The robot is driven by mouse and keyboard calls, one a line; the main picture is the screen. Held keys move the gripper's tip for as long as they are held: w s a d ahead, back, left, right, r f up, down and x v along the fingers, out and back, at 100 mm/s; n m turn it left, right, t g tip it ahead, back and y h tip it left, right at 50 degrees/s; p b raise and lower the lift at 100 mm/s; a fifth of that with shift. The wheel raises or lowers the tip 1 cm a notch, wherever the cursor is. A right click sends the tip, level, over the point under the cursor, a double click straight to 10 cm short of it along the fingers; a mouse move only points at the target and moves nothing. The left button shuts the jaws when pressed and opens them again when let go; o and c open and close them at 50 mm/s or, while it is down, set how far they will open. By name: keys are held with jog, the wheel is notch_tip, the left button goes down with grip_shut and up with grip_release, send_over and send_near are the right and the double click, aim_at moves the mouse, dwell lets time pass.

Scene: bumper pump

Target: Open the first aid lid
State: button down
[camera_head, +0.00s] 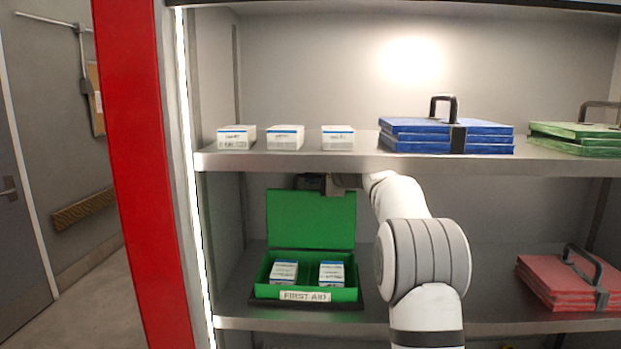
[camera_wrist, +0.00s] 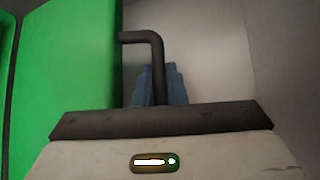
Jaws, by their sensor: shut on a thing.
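The green first aid box (camera_head: 262,272) sits on the lower shelf, with a "FIRST AID" label on its front. Its green lid (camera_head: 311,220) stands raised, roughly upright, at the back of the box. In the wrist view the lid (camera_wrist: 75,70) fills the left side, and a dark bent handle (camera_wrist: 157,50) reaches out beside it. My gripper (camera_wrist: 160,86) is shut on this handle, its blue fingers around the bar. In the head view my gripper (camera_head: 312,182) is at the lid's top edge, partly hidden under the upper shelf.
Two small white cartons (camera_head: 284,272) (camera_head: 331,273) stand inside the box. The upper shelf (camera_head: 300,160) is close above my gripper and carries more cartons and blue folders (camera_head: 420,135). Red folders (camera_head: 560,285) lie at the lower right. A red post (camera_head: 135,130) stands left.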

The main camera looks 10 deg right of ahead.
jog(key=c, duration=1.5)
grip_release()
jog(key=shift+a, duration=0.1)
jog(key=b+v, duration=0.3)
jog(key=v, duration=0.5)
jog(key=shift+w, duration=0.1)
